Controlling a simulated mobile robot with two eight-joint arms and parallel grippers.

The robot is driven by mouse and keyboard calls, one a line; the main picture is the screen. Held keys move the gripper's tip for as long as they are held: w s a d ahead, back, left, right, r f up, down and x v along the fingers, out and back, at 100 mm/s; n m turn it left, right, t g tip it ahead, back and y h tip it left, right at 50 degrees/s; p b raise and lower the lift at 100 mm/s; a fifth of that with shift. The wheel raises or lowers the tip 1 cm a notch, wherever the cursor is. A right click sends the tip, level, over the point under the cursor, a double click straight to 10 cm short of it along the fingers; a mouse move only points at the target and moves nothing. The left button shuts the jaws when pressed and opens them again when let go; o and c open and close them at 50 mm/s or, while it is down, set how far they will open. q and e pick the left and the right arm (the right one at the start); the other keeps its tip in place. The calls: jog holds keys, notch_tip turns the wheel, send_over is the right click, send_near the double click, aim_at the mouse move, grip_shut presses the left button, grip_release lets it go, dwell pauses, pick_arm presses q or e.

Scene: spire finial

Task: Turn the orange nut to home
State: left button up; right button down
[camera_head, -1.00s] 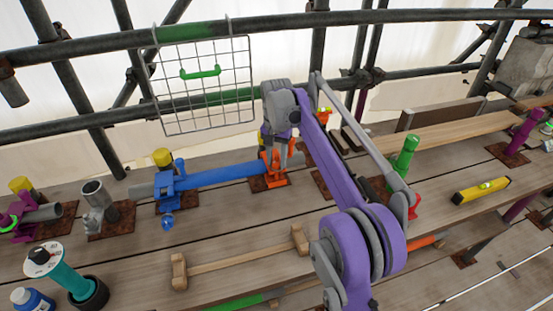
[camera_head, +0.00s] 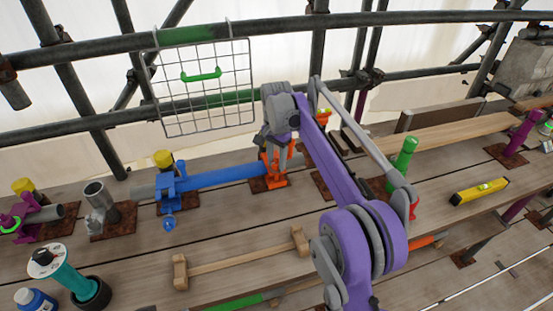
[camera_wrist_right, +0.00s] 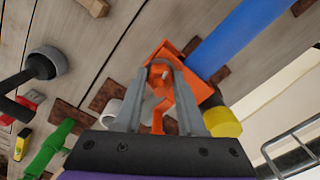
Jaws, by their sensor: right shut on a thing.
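The orange coupler (camera_head: 274,178) stands on a rusty base plate at the right end of a blue tube (camera_head: 222,175). It also shows in the wrist view (camera_wrist_right: 187,100), beside the blue tube's end. My right gripper (camera_head: 270,147) is over the coupler from above. In the wrist view its grey fingers (camera_wrist_right: 161,72) are close together around a small part of the orange assembly, which I take for the orange nut. The fingers hide most of this part, so its turn angle cannot be told. My left gripper is not in view.
A blue coupler (camera_head: 172,190) holds the tube's left end. A wire mesh panel (camera_head: 205,88) hangs behind on the rail. A wooden mallet-like bar (camera_head: 238,258) lies in front. A green post (camera_head: 403,157) and a yellow level (camera_head: 480,191) are at the right.

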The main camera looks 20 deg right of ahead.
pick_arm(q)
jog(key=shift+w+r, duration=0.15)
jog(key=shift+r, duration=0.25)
pick_arm(e)
jog(key=shift+m, duration=1.2)
jog(key=c, duration=0.5)
grip_release()
notch_tip(320, 180, up, 11)
jog(key=shift+f+p, duration=0.15)
jog(key=shift+p, duration=0.95)
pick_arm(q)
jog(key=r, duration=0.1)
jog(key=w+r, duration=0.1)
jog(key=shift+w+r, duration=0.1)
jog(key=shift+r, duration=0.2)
